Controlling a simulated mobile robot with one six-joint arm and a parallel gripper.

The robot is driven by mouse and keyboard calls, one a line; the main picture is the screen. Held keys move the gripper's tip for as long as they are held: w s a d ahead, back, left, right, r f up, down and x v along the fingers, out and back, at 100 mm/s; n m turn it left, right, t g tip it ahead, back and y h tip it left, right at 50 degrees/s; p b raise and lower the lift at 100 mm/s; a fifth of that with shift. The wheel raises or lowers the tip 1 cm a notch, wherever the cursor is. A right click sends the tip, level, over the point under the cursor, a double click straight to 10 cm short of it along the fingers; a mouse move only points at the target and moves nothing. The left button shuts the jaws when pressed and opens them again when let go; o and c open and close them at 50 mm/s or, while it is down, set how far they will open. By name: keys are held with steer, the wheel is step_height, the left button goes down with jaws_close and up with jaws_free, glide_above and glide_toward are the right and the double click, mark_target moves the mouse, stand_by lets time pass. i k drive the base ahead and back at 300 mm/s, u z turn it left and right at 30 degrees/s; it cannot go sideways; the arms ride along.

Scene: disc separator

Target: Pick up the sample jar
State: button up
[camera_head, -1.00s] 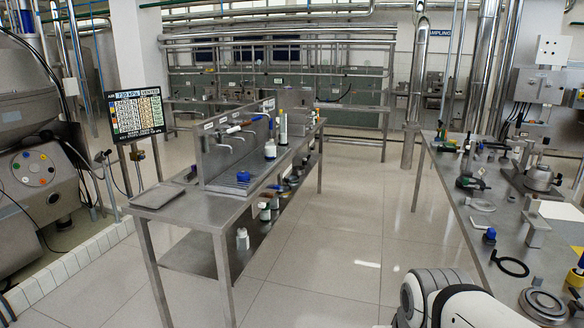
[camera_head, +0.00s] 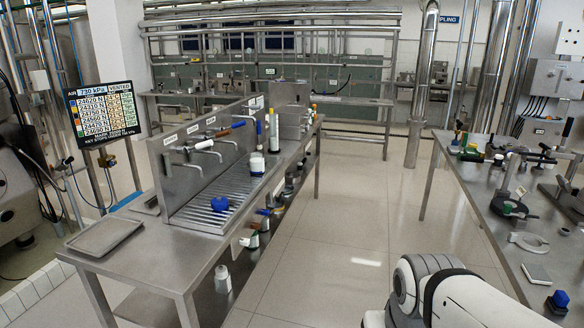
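Several items could be the sample jar, and I cannot tell which one is meant. A white jar with a dark band (camera_head: 257,164) stands on the grated drip tray of the left steel bench. A small blue item (camera_head: 219,204) sits on the same tray nearer to me. A white bottle (camera_head: 222,279) stands lower, on the bench's undershelf.
The left steel bench (camera_head: 150,258) holds a row of taps and a flat tray (camera_head: 103,236). The right bench (camera_head: 475,205) carries many tools and fixtures. Clear tiled floor (camera_head: 355,215) lies between them. A display screen (camera_head: 104,110) stands at the left.

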mark_target(257, 162)
steer(key=z, duration=0.05)
steer(key=i, duration=2.8)
steer(key=u, duration=0.8)
